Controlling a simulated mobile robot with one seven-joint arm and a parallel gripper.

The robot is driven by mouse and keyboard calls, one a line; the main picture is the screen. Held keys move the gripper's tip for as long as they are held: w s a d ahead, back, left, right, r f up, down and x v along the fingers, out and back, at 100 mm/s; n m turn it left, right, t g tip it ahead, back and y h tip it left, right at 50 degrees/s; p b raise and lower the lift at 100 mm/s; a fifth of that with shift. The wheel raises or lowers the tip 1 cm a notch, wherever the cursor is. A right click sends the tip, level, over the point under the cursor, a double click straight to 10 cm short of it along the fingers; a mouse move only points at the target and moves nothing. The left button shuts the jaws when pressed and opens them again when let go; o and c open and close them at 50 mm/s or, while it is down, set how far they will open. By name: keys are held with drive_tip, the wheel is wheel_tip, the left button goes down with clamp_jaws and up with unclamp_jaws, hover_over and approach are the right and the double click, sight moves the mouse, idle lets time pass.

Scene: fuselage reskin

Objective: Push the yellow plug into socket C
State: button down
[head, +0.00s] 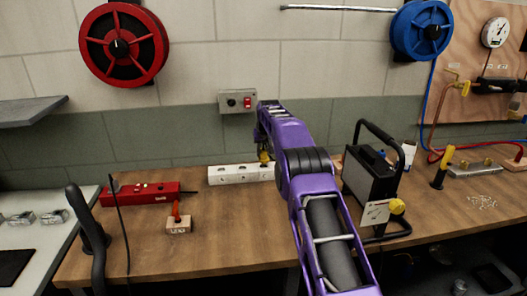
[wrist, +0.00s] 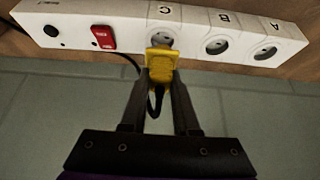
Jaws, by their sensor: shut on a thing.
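The yellow plug (wrist: 161,66) is held between the two fingers of my gripper (wrist: 160,85) in the wrist view. It covers the lower part of socket C (wrist: 162,34) on the white power strip (wrist: 190,20). I cannot tell whether its pins have entered the socket. Sockets B (wrist: 217,45) and A (wrist: 265,52) are empty. A black cable hangs from the plug between the fingers. In the head view, the yellow plug (head: 264,156) shows at my gripper, in front of the strip (head: 228,174); my arm hides the strip's right part.
The strip has a red switch (wrist: 103,37) at its left. On the workbench (head: 140,235) are a red level (head: 145,193), a small wooden block with an orange-red upright piece (head: 178,226) and a black-framed machine (head: 370,175). The wood left of my arm is mostly clear.

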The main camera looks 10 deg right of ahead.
sight(264, 154)
drive_tip(key=shift+f+b, duration=0.5)
drive_tip(key=shift+f, duration=1.1)
drive_tip(key=c, duration=0.6)
unclamp_jaws()
drive_tip(key=shift+r, duration=0.1)
drive_tip(key=v, duration=1.7)
drive_tip(key=shift+s+r+b, duration=0.1)
drive_tip(key=shift+b, duration=0.2)
